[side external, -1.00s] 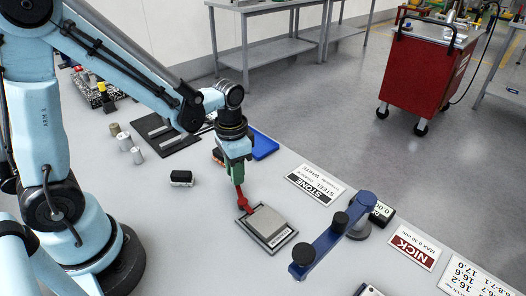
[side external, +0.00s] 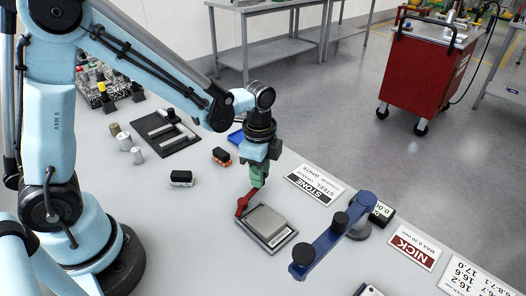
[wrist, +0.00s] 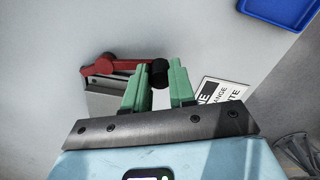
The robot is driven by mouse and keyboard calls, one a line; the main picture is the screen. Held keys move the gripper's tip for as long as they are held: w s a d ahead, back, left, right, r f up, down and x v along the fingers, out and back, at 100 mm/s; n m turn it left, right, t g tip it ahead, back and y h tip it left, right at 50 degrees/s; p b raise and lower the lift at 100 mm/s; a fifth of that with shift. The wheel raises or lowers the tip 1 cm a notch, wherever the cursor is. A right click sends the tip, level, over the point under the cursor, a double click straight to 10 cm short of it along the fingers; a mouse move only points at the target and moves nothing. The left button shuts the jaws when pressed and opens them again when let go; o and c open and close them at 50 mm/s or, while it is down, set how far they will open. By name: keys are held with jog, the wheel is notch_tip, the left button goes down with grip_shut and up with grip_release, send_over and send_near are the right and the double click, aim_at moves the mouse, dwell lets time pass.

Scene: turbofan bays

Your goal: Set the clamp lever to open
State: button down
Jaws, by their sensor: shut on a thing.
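The red clamp lever (side external: 244,203) stands at the left corner of a grey square block in a dark frame (side external: 266,228), in the side view. The wrist view shows the red lever arm (wrist: 112,66) ending in a black knob (wrist: 159,73). My gripper (side external: 257,180) has green fingers, which also show in the wrist view (wrist: 159,88). It is shut on the knob, with one finger on each side of it. The lever slants up to the right in the side view. The fingers hide the knob there.
A blue bar with black knobs (side external: 330,240) stands right of the block. A small orange and black block (side external: 221,156) and a black block (side external: 181,178) lie to the left. A blue tray (side external: 236,138) is behind my gripper. Printed signs (side external: 315,185) lie flat nearby.

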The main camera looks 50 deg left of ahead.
jog(key=shift+d+m, duration=0.75)
jog(key=shift+m, duration=0.45)
jog(key=shift+d, duration=0.1)
jog(key=c, duration=0.9)
grip_release()
jog(key=shift+r, duration=0.1)
notch_tip(320, 180, up, 12)
jog(key=shift+f, duration=0.1)
